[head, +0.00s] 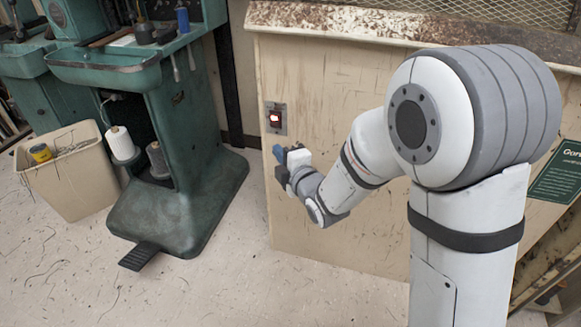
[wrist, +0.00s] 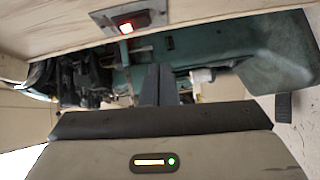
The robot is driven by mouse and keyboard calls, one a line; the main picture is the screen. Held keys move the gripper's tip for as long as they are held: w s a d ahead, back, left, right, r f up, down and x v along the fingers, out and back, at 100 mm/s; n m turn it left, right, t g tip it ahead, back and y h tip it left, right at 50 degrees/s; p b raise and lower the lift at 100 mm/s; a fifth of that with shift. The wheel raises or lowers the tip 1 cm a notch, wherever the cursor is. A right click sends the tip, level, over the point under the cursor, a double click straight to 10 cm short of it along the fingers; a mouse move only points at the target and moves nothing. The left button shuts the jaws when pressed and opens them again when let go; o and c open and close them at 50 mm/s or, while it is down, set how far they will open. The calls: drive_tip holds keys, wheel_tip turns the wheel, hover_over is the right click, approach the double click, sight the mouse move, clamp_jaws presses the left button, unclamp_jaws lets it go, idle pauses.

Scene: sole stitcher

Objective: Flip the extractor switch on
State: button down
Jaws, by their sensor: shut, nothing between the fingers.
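The extractor switch (head: 275,117) is a small red rocker on a grey metal plate, set in the front of the beige cabinet. It glows red in the head view, and in the wrist view the switch (wrist: 127,28) shows a bright red-white glow near the top. I cannot tell which way the rocker is tilted. My gripper (head: 279,154) is shut and empty, just below and slightly right of the switch in the head view. In the wrist view its dark fingers (wrist: 159,84) are together, below and right of the switch plate. They look apart from it.
A green stitching machine (head: 190,130) with thread spools and a black pedal (head: 139,256) stands left of the cabinet. A cream bin (head: 75,190) stands farther left. The cabinet top (head: 330,22) overhangs the switch panel. A green sign (head: 560,172) is at right. Floor in front is clear.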

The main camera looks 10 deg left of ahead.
drive_tip(key=shift+f+p+v, duration=0.15)
drive_tip(key=shift+f+v, duration=0.05)
drive_tip(key=shift+v, duration=1.15)
drive_tip(key=shift+f+p+v, duration=0.15)
drive_tip(key=shift+f+v, duration=0.1)
drive_tip(key=shift+v, duration=1.05)
